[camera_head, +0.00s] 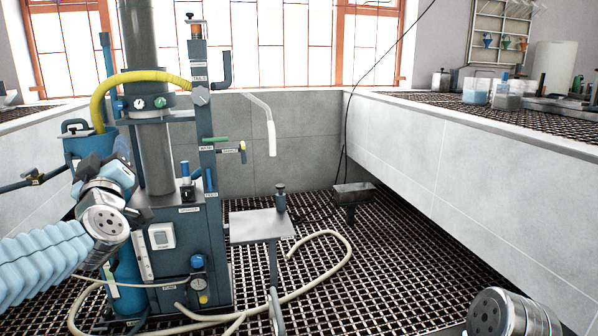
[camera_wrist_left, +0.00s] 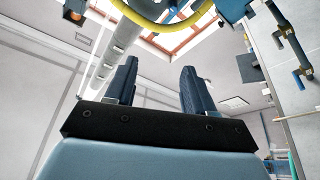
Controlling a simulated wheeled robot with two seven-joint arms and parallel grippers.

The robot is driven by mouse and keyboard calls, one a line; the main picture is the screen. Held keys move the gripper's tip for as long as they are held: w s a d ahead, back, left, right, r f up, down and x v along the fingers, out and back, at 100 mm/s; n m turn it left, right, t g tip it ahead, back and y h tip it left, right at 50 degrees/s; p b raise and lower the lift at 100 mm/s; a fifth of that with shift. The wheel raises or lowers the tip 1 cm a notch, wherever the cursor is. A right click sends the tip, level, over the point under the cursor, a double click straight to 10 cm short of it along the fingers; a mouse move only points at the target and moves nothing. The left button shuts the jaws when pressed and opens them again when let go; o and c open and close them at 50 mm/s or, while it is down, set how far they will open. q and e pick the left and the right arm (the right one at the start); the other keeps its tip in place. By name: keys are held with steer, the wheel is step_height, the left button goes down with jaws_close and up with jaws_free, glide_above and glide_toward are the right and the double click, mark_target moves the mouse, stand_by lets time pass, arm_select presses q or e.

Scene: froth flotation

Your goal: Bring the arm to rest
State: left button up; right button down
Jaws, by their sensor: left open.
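My left arm comes in from the left with a light blue ribbed sleeve and a silver wrist joint. My left gripper (camera_head: 103,160) points up and away, in front of the blue flotation machine (camera_head: 185,240) near its blue funnel (camera_head: 78,140). In the left wrist view the two dark fingers of the left gripper (camera_wrist_left: 158,82) stand apart with nothing between them. In that view they point up past the grey column (camera_wrist_left: 110,50) and the yellow hose (camera_wrist_left: 190,22). Only a silver joint of my right arm shows at the lower right, and its gripper is out of view.
A small grey platform (camera_head: 258,226) with a dark-topped bottle (camera_head: 280,197) stands right of the machine. A pale hose (camera_head: 335,270) loops over the black grating floor (camera_head: 400,270). A tiled bench (camera_head: 480,170) with beakers (camera_head: 476,90) runs along the right.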

arm_select(q)
steer(key=w+d+f+m+g+h+p, duration=0.1)
steer(key=w+d+f+m+g+h, duration=0.15)
steer(key=f, duration=0.65)
steer(key=w+d+f+m+g+h+p, duration=0.1)
steer(key=w+d+f+m+h, duration=0.2)
steer(key=f, duration=0.6)
steer(key=s+d+f+m+g+h+p, duration=0.1)
steer(key=s+d+f+g, duration=0.15)
steer(key=f, duration=0.65)
steer(key=s+d+f+g+h+p, duration=0.15)
steer(key=d+f, duration=0.25)
steer(key=f, duration=0.4)
steer(key=s+d+f+m+g+h+p, duration=0.15)
steer(key=d+f, duration=0.25)
steer(key=f, duration=0.5)
steer(key=s+d+f+g+h, duration=0.1)
steer(key=s+d+f+g, duration=0.2)
steer(key=s+f, duration=0.2)
steer(key=s+d+f+g+h+p, duration=0.1)
steer(key=s+f, duration=0.5)
steer(key=s, duration=0.6)
steer(key=s+d+f+g+h+p, duration=0.1)
steer(key=s+d+f+g, duration=0.3)
steer(key=s, duration=0.5)
steer(key=shift+d+f+m+g, duration=0.3)
steer(key=shift+f+g, duration=0.5)
steer(key=shift+g, duration=0.3)
steer(key=shift+w+r, duration=0.1)
